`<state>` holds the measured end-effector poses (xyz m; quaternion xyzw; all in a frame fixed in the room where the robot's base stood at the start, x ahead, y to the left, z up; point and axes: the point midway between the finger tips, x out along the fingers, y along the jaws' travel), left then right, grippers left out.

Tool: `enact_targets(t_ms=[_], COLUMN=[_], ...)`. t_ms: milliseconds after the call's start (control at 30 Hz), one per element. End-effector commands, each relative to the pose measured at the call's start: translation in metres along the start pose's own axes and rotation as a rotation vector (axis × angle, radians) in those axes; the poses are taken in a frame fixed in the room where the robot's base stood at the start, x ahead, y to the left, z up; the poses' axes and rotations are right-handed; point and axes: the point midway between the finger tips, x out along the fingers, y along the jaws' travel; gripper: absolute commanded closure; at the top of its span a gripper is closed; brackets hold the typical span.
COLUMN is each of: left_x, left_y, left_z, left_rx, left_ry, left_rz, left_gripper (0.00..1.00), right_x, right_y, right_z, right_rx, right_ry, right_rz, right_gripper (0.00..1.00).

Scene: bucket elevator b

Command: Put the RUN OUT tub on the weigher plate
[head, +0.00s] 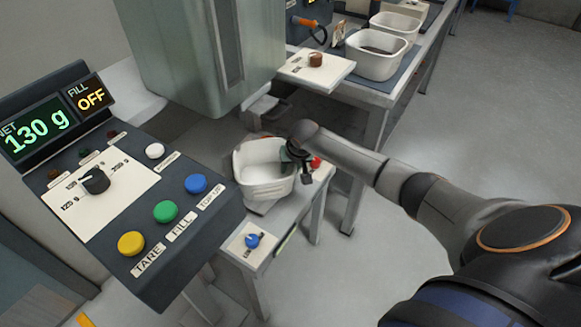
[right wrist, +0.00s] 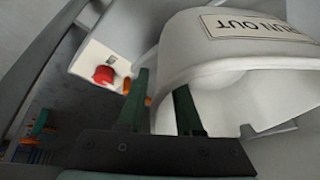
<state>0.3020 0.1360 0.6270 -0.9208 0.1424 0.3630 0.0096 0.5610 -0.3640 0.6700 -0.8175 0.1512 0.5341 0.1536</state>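The white RUN OUT tub (head: 262,176) sits upright on a pale platform (head: 258,207) below the grey hopper, in the head view. Its wall and label show large in the right wrist view (right wrist: 232,50). My right gripper (right wrist: 163,85) straddles the tub's rim, one finger outside and one inside. A sliver of background shows between the outer finger and the wall, so it looks open around the rim. In the head view my right gripper (head: 293,160) is at the tub's right side. Whether the platform is the weigher plate cannot be told. My left gripper is out of view.
A control panel (head: 120,190) at left reads 130 g and FILL OFF, with coloured buttons. The hopper (head: 195,45) hangs close over the tub. A red knob (head: 316,162) is near my right gripper. More white tubs (head: 376,66) stand on a back bench. Floor at right is clear.

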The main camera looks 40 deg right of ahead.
Motion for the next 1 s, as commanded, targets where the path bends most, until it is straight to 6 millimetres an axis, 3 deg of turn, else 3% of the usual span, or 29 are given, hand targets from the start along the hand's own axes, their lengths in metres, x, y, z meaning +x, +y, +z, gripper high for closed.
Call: enact_targets(t_ms=[333,800,1000], left_x=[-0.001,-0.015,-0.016], left_y=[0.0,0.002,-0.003], left_z=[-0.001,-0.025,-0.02], left_rx=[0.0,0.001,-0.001], left_ry=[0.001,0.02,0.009], left_rz=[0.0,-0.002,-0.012], left_gripper=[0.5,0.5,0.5], right_x=[-0.012,-0.105,-0.127], right_y=[-0.001,-0.001,-0.001], right_z=[-0.006,-0.006,-0.005], right_rx=[0.0,-0.001,0.001], right_ry=[0.003,0.002,0.001], right_rz=[-0.001,0.0,-0.001], right_gripper=[0.66,0.66,0.66])
